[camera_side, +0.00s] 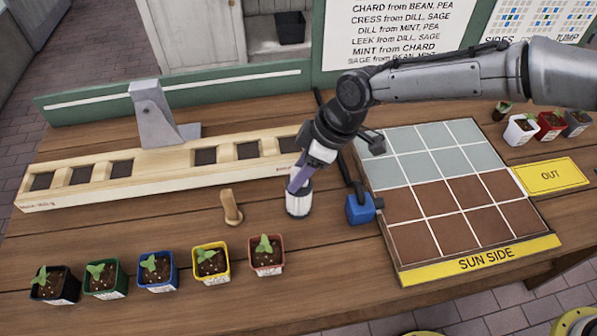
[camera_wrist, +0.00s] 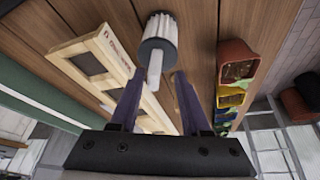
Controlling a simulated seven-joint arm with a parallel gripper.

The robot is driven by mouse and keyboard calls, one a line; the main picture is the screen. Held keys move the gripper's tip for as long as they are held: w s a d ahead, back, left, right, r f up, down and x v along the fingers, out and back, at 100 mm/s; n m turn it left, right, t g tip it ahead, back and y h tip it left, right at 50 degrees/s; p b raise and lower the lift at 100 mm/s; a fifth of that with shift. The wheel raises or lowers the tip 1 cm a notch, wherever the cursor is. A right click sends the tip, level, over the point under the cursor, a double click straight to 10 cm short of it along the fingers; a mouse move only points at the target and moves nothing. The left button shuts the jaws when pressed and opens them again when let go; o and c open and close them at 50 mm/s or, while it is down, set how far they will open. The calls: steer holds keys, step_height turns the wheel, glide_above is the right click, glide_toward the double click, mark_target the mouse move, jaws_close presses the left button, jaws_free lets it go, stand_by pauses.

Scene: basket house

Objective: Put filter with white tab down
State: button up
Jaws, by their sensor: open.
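The filter with the white tab (camera_side: 298,205) stands on the wooden table, left of the blue block, in the side view. In the wrist view the filter (camera_wrist: 160,30) is a white ribbed cylinder with a grey end cap, and its white tab (camera_wrist: 154,68) points toward my gripper. My gripper (camera_side: 301,181) is just above the filter, with its purple fingers pointing down. In the wrist view my gripper (camera_wrist: 158,76) is open, with one finger on each side of the tab and gaps visible. The side view partly hides the fingertips.
A long wooden rack (camera_side: 125,171) with square slots and a grey bracket (camera_side: 158,120) lies behind left. A wooden peg (camera_side: 231,207) stands left of the filter. Several potted seedlings (camera_side: 211,264) line the front. A blue block (camera_side: 360,208) and tiled board (camera_side: 430,205) are right.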

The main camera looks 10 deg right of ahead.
steer(key=v, duration=1.1)
steer(key=shift+s+d+r, duration=0.1)
steer(key=shift+d, duration=0.05)
steer(key=s+d+r+m+t, duration=0.1)
steer(key=s+d+r+m, duration=0.15)
steer(key=d, duration=0.45)
steer(key=s+d+r+m+h, duration=0.1)
steer(key=d+r, duration=0.3)
steer(key=d, duration=0.3)
steer(key=s+d+r+m+t, duration=0.1)
steer(key=s+d+r+m, duration=0.15)
steer(key=d, duration=0.45)
steer(key=s+d+f+m+t+h, duration=0.2)
steer(key=s+d+m, duration=0.5)
steer(key=s+d, duration=0.9)
steer(key=shift+s+d+f+m+h, duration=0.45)
steer(key=shift+s+f, duration=0.3)
steer(key=shift+s, duration=0.4)
